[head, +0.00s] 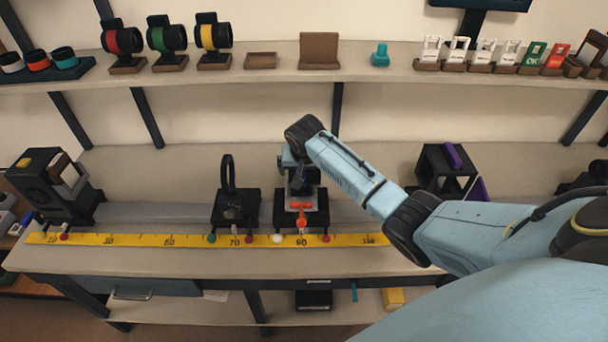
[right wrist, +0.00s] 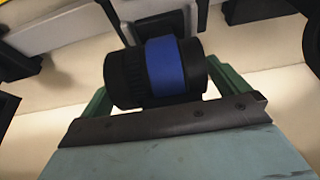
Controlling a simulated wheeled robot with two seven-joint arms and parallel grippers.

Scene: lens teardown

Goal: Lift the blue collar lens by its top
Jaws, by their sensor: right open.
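The blue collar lens (right wrist: 162,66) is a black cylinder with a wide blue band around its middle. It lies across the right wrist view, just beyond my gripper's dark front plate. My right gripper (right wrist: 165,92) is open, with one green finger near each end of the lens. I see no clear contact; the fingertips are partly hidden. In the head view my right gripper (head: 297,166) points down over a black stand (head: 318,212) on the bench, and a small dark bluish part of the lens (head: 301,184) shows below it. My left gripper is not in view.
A black stand with an upright ring (head: 229,176) is close on the left. A yellow ruler (head: 190,239) with coloured knobs runs along the bench front. A black frame with purple parts (head: 446,172) stands right. Red, green and yellow collar lenses (head: 213,36) sit on the upper shelf.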

